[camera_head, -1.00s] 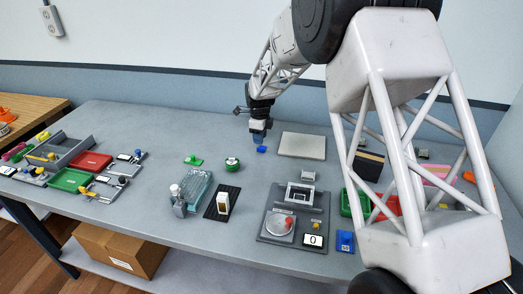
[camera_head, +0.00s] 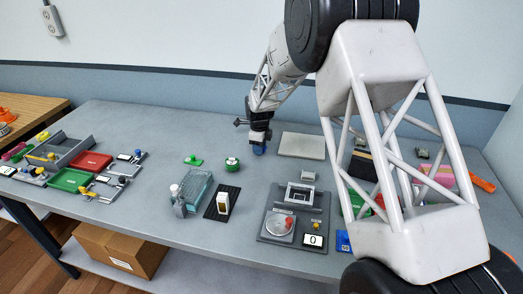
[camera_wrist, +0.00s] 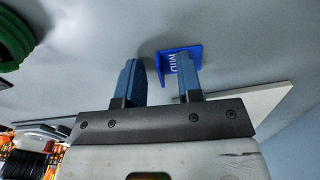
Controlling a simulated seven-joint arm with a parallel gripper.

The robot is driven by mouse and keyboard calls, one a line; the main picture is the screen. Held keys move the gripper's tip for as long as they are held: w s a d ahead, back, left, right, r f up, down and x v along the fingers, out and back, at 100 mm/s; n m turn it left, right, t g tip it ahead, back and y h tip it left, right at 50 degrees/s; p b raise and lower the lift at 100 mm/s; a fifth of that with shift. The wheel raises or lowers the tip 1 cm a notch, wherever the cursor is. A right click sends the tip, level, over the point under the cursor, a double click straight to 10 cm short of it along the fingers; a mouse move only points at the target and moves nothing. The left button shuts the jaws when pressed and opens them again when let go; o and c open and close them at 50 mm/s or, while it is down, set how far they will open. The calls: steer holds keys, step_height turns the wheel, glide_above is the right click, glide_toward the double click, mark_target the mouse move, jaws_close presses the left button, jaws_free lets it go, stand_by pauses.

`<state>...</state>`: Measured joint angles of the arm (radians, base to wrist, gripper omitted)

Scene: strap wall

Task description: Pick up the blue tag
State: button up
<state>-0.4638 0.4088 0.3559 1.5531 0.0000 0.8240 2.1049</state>
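The blue tag (camera_wrist: 168,64) with white lettering "MID" lies on the grey table in the wrist view. My gripper (camera_wrist: 155,75) is open, with its two blue fingers apart. The right finger overlaps part of the tag in that view, and the tag's lettered left part shows in the gap. The left finger is clear of it. I cannot tell whether the right finger touches the tag. In the head view my gripper (camera_head: 258,150) is low over the table, and the tag cannot be told apart from the blue fingers.
A pale flat panel (camera_head: 302,146) lies just right of my gripper. A green round object (camera_head: 232,164) and a green piece (camera_head: 193,160) are to the left. A grey scale-like device (camera_head: 290,222) and a clear rack (camera_head: 196,188) stand nearer the front.

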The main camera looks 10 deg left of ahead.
jaws_close()
steer(key=shift+r, duration=0.2)
stand_by(0.5)
steer(key=shift+r, duration=0.55)
step_height(320, 180, up, 2)
steer(key=s+d, duration=0.2)
steer(key=s, duration=0.2)
steer(key=s+d+r, duration=0.1)
steer(key=s+d, duration=0.1)
steer(key=s, duration=0.3)
steer(key=s+d, duration=0.3)
steer(key=s, duration=0.2)
steer(key=shift+s+r, duration=0.2)
steer(key=shift+r, duration=0.05)
